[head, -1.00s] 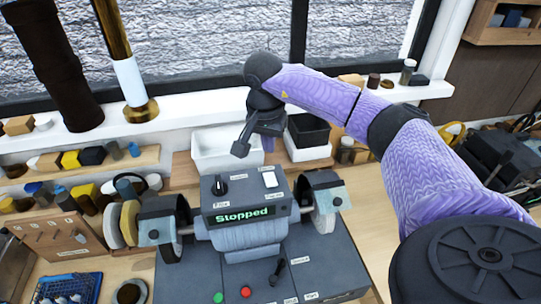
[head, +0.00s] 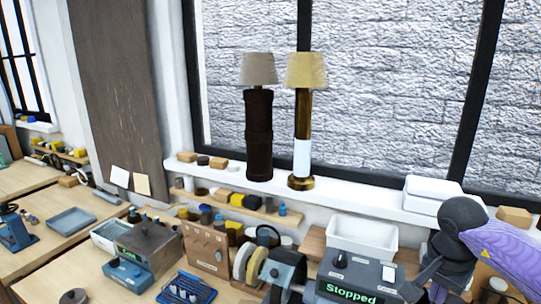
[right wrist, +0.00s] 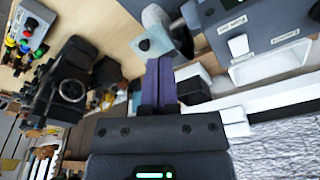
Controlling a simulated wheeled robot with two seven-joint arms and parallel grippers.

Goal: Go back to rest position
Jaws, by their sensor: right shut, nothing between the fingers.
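My right gripper (head: 412,290) is at the lower right of the head view, on the end of my purple arm. It is beside the grey machine (head: 345,272) whose screen reads "Stopped". In the right wrist view its purple fingers (right wrist: 158,80) are together, with nothing between them. My left gripper is not in view. Two lamps stand on the window sill: one with a dark brown column (head: 259,135) and grey shade, one with a brass and white column (head: 302,155) and beige shade.
A white bin (head: 362,238) stands behind the machine. Grinding wheels (head: 243,262) are on its left side. A shelf (head: 240,208) of small parts runs below the sill. A wooden panel box (head: 206,250) and a blue tray (head: 186,290) are further left.

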